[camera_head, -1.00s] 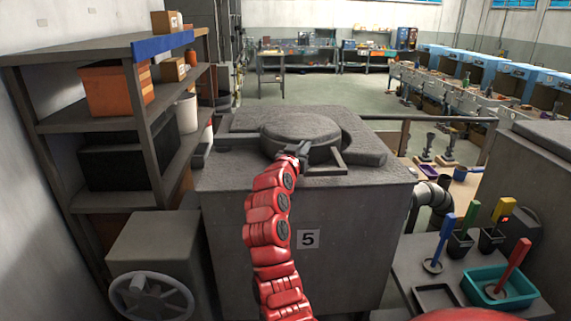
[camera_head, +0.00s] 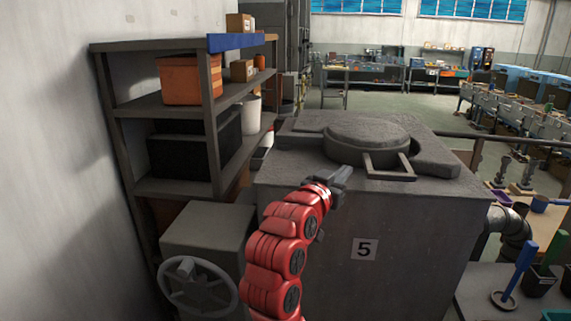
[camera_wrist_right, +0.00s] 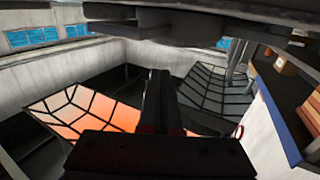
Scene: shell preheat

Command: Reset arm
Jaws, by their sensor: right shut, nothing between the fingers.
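My right arm rises from the bottom of the head view. Its gripper (camera_head: 344,173) is shut and empty, near the front top edge of the grey furnace block (camera_head: 420,225) marked 5. The round grey lid (camera_head: 368,131) lies on top of the block. The lid's frame-like handle (camera_head: 402,170) is just right of the gripper in the picture, and I see no grip on it. In the right wrist view the closed dark fingers (camera_wrist_right: 160,100) show in the middle. My left gripper is not in view.
A shelf unit (camera_head: 155,112) with an orange bin (camera_head: 190,80) stands at the left. A grey box with a handwheel (camera_head: 198,287) is below it. At the lower right, a table (camera_head: 475,290) holds a blue-handled tool (camera_head: 516,274).

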